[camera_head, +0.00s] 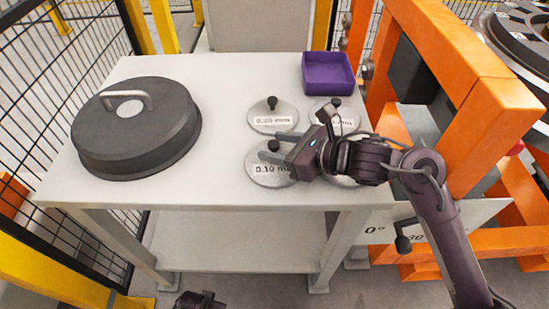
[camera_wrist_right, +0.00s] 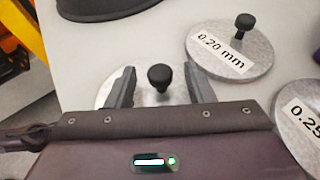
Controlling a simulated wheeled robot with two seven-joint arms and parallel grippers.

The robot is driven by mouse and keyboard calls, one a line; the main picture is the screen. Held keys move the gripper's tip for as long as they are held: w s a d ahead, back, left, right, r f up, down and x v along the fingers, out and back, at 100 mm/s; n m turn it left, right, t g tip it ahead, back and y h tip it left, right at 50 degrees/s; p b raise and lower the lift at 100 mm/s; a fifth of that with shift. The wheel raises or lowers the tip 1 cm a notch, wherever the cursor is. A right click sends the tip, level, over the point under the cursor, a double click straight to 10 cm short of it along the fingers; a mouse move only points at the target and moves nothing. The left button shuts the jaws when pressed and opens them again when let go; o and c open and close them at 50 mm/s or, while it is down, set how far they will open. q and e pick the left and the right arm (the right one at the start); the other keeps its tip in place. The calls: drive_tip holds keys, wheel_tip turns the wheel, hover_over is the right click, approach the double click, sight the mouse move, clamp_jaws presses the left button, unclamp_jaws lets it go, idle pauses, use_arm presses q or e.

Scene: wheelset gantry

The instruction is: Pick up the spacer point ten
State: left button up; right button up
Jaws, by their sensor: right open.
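The 0.10 mm spacer (camera_head: 266,178) is a round silver disc with a black knob and a white label, at the front of the white table. My right gripper (camera_head: 270,145) is open over it, with the knob between the fingers in the head view. In the right wrist view the black knob (camera_wrist_right: 159,77) stands between the two open fingertips (camera_wrist_right: 158,84), apart from both. The gripper body hides much of the disc there. Something dark at the bottom edge of the head view may be my left arm; its gripper cannot be made out.
The 0.20 mm spacer (camera_head: 272,115) lies just behind. Two more spacers sit to the right, partly hidden by my right arm. A purple bin (camera_head: 328,73) stands at the back right. A large dark lid (camera_head: 135,135) fills the left. An orange frame (camera_head: 470,70) borders the right.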

clamp_jaws()
drive_tip(key=shift+r, duration=0.1)
